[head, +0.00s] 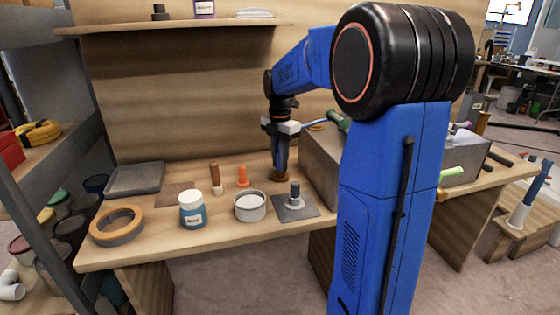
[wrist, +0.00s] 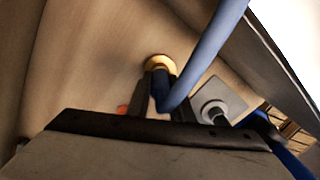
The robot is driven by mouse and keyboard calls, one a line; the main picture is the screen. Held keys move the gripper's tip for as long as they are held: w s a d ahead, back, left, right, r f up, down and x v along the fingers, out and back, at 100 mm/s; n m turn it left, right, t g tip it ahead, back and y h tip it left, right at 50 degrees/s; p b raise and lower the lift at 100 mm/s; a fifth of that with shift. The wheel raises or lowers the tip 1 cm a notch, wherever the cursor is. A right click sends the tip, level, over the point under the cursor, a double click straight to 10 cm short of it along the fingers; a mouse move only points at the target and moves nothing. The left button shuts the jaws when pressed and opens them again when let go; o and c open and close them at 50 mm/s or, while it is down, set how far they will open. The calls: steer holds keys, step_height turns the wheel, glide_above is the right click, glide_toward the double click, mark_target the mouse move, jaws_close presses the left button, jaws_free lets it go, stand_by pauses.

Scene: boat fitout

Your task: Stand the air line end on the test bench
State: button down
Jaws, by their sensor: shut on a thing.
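The wooden bench (head: 150,250) runs across the head view; its top also shows in the wrist view (wrist: 90,60). My gripper (head: 280,165) is low over the bench's rear middle. In the wrist view, its dark fingers (wrist: 160,85) are shut on the blue air line end (wrist: 158,98), whose hose (wrist: 215,40) curves away to the upper right. A brass-coloured round piece (wrist: 160,62) shows just beyond the fingertips, and below them at bench level in the head view (head: 281,176). I cannot tell whether it belongs to the line or touches the bench.
A grey plate with an upright peg (head: 312,211) lies in front of my gripper. A tin (head: 250,206), orange cone (head: 242,177), brown-handled tool (head: 216,178), blue jar (head: 193,212), tape roll (head: 118,225) and tray (head: 135,178) stand leftward.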

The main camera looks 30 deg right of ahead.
steer(key=shift+f, duration=0.1)
steer(key=c, duration=1.6)
jaws_free()
steer(key=shift+o, duration=0.2)
